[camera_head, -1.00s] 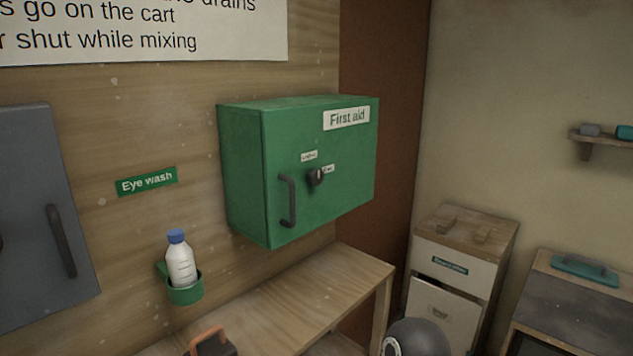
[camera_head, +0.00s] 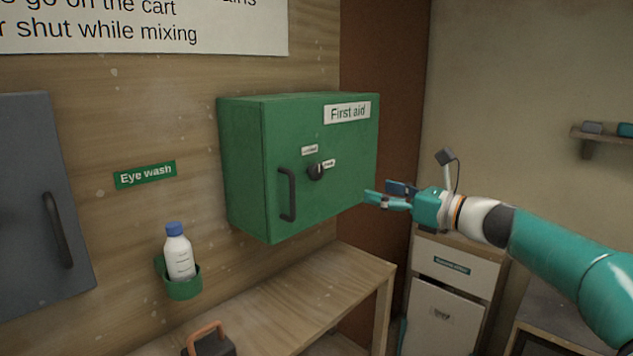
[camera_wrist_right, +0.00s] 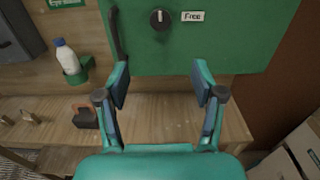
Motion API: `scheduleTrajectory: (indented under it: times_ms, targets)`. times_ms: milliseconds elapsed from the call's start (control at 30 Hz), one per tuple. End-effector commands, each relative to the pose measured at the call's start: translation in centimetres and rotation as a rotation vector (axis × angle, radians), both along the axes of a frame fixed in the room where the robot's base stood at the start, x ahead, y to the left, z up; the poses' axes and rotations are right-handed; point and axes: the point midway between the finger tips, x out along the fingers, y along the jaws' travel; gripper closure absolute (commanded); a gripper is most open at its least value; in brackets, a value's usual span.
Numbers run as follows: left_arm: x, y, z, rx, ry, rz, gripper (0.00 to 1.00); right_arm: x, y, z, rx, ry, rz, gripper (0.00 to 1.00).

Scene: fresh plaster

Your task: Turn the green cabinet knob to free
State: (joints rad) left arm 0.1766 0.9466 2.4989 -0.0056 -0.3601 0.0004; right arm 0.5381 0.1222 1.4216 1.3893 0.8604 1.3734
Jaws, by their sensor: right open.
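The green cabinet (camera_head: 330,210) marked "First aid" hangs on the wooden wall, its door shut. Its dark round knob (camera_head: 316,172) sits on the door between two small white labels, right of the dark handle (camera_head: 288,194). In the right wrist view the knob (camera_wrist_right: 160,19) shows a pale mark pointing up, and the label (camera_wrist_right: 192,16) to its right reads "Free". My right gripper (camera_head: 368,197) is open and empty, to the right of the knob and apart from it. In the wrist view its fingers (camera_wrist_right: 162,85) stand below the knob. My left gripper is not in view.
An eye wash bottle (camera_head: 179,256) stands in a green holder (camera_head: 184,289) at the lower left of the cabinet. A wooden bench (camera_head: 290,300) runs below. A grey cabinet (camera_head: 38,210) hangs at the left. The space before the knob is clear.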

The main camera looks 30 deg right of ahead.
Motion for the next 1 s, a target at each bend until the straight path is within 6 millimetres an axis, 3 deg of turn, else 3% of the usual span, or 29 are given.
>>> scheduleTrajectory:
  times_ms: [167,700,1000]
  targets:
    - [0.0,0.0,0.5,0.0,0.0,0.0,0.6,1.3,0.6,0.6,0.012,-0.009,0.004,0.32]
    - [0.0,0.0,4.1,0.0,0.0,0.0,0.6,11.8,4.3,0.7,0.008,-0.005,0.005,0.32]
    - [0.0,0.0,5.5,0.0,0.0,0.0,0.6,15.3,5.5,0.5,0.007,-0.005,0.004,0.32]
